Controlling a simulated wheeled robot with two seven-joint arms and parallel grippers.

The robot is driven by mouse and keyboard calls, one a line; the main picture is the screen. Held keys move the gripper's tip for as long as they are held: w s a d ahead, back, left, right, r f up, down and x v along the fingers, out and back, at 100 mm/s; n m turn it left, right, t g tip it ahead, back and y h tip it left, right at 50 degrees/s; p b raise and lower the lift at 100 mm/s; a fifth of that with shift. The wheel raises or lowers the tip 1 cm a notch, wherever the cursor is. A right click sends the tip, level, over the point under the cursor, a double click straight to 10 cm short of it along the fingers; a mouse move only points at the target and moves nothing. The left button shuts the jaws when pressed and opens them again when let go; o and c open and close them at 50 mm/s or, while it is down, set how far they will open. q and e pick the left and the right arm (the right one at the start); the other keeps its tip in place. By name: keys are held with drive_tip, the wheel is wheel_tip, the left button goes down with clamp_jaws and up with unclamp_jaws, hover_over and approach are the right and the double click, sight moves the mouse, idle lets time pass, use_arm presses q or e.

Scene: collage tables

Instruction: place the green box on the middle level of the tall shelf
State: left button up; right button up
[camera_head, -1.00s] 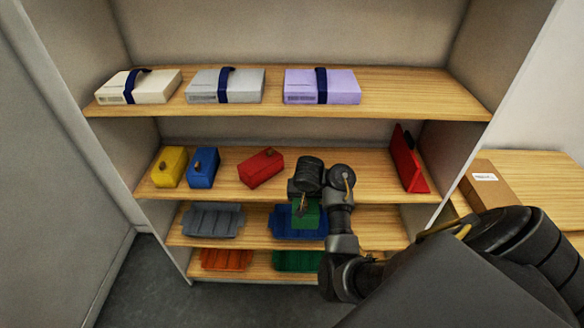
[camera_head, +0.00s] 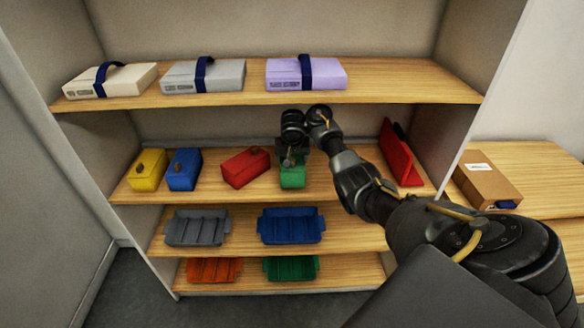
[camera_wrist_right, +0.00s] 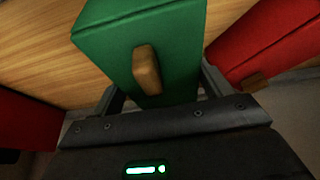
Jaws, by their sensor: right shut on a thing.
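The green box (camera_head: 292,176) is at the middle level of the tall shelf (camera_head: 225,191), right of the red box. My right gripper (camera_head: 291,157) reaches in from the right and is shut on it. In the right wrist view the green box (camera_wrist_right: 150,45) with its brown handle sits between the gripper fingers (camera_wrist_right: 160,95). I cannot tell for certain whether its underside touches the board. My left gripper is not in view.
On the same level stand a yellow box (camera_head: 147,171), a blue box (camera_head: 184,170), a red box (camera_head: 245,167) and a leaning red case (camera_head: 397,155). Packages with blue straps lie above, trays below. A cardboard box (camera_head: 487,182) is on a side table.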

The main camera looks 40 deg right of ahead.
wheel_tip(320, 180, down, 2)
drive_tip(key=shift+s+f, duration=0.15)
drive_tip(key=shift+f, duration=0.25)
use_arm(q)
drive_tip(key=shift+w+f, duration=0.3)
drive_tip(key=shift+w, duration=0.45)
use_arm(e)
drive_tip(key=shift+f, duration=0.1)
drive_tip(key=o, duration=1.1)
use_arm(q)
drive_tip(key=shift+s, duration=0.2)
